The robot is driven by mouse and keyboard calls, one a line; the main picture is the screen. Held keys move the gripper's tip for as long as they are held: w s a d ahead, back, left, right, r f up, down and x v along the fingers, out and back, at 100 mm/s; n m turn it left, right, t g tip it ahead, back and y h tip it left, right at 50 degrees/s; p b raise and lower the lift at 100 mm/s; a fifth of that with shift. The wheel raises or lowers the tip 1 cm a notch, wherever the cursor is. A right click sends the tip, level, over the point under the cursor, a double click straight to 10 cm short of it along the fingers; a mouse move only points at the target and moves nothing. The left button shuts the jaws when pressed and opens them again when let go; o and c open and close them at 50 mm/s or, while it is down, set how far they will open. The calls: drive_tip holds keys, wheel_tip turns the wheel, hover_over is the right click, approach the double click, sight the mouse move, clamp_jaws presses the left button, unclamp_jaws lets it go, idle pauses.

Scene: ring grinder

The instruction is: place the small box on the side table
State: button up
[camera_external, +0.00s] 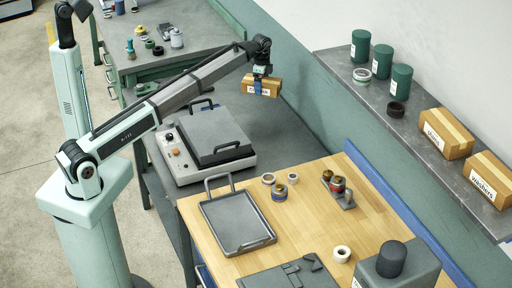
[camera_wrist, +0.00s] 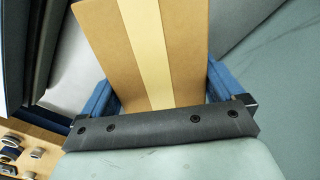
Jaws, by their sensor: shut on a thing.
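The small box (camera_external: 262,85) is cardboard brown with a pale tape strip and a label on its front. My gripper (camera_external: 261,80) is shut on it and holds it in the air, above and behind the grey machine. In the wrist view the box (camera_wrist: 150,50) fills the top middle, between the blue fingers of my gripper (camera_wrist: 158,85). The fingers press on its two sides. The label's text is too small to read in full. I cannot tell for sure which surface is the side table.
A grey machine with a handled lid (camera_external: 207,135) stands below the box. The wooden table (camera_external: 310,215) holds a tray (camera_external: 238,222), rings and tools. A wall shelf (camera_external: 405,130) at right holds green canisters and two larger boxes. A grey bench (camera_external: 190,20) with small items stands at the back.

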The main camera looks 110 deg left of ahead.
sight(242, 95)
drive_tip(key=s+a+f+n, duration=0.1)
drive_tip(key=s+a+n, duration=0.1)
drive_tip(key=s+a, duration=0.35)
drive_tip(key=s+a+f+n, duration=0.1)
drive_tip(key=s+a, duration=0.2)
drive_tip(key=s, duration=0.6)
drive_tip(key=shift+w+a+f+n, duration=0.1)
drive_tip(key=shift+a+f+n, duration=0.6)
drive_tip(key=shift+f, duration=1.05)
drive_tip(key=shift+w+a+f+n, duration=0.1)
drive_tip(key=shift+a+f+n, duration=0.2)
drive_tip(key=shift+f+n, duration=1.1)
drive_tip(key=shift+a+f+n, duration=0.5)
drive_tip(key=shift+f, duration=1.55)
drive_tip(key=o, duration=0.9)
drive_tip(key=shift+f, duration=0.15)
wheel_tip(242, 95, up, 12)
drive_tip(key=shift+r, duration=0.15)
